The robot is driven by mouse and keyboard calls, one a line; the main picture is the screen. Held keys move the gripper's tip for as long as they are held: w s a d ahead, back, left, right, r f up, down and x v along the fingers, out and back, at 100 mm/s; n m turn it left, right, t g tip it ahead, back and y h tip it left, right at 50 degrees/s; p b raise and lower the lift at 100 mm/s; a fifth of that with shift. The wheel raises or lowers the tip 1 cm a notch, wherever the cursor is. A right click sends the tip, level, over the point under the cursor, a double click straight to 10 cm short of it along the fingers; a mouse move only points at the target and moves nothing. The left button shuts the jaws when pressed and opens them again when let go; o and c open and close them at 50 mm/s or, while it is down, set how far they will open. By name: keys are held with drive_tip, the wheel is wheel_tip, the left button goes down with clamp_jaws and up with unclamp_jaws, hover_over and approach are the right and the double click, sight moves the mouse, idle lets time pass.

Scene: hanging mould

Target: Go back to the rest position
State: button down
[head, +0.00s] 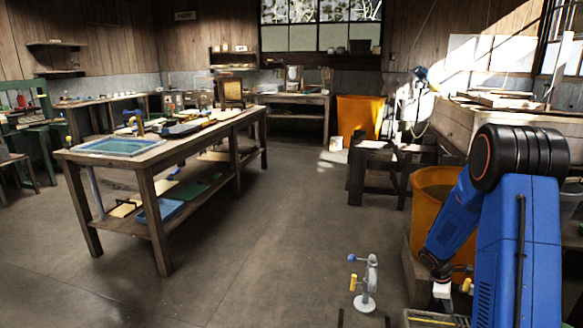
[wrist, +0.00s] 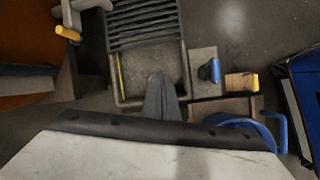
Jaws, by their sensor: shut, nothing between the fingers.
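My blue arm stands at the right of the head view and is bent down at its forearm. Its dark end points to the floor area beside the orange bin (head: 425,205). In the wrist view my gripper (wrist: 162,84) shows as a dark grey tapered shape with its fingers together and nothing held. The fingertips are not clear in the head view.
A long wooden table (head: 160,158) with a blue-green tray (head: 117,146) stands left of centre. A small stand with a blue knob (head: 367,290) is on the floor ahead. A pale panel with a dark edge (wrist: 150,155) fills the bottom of the wrist view. The middle floor is open.

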drive_tip(key=s+a+r+m+t, duration=0.15)
drive_tip(key=s+a+r, duration=0.25)
drive_tip(key=r, duration=0.4)
drive_tip(key=s+a+r+m, duration=0.3)
drive_tip(key=s+a+r, duration=0.15)
drive_tip(key=r, duration=0.25)
drive_tip(key=s+a+r+m+t, duration=0.1)
drive_tip(key=s+a+r+m, duration=0.15)
drive_tip(key=a+r, duration=0.4)
drive_tip(key=s+a+r+m+y, duration=0.1)
drive_tip(key=s+a+r, duration=0.2)
drive_tip(key=s, duration=0.4)
drive_tip(key=s+a+r+m+t+y, duration=0.1)
drive_tip(key=s+a+r+m+y, duration=0.1)
drive_tip(key=s+a, duration=0.3)
drive_tip(key=s+a+r+m+t+y, duration=0.1)
drive_tip(key=s+a+r, duration=0.3)
drive_tip(key=s, duration=0.6)
drive_tip(key=shift+s+a+r+y, duration=0.3)
drive_tip(key=shift+a+r, duration=0.1)
drive_tip(key=shift+r, duration=0.15)
drive_tip(key=shift+t, duration=0.25)
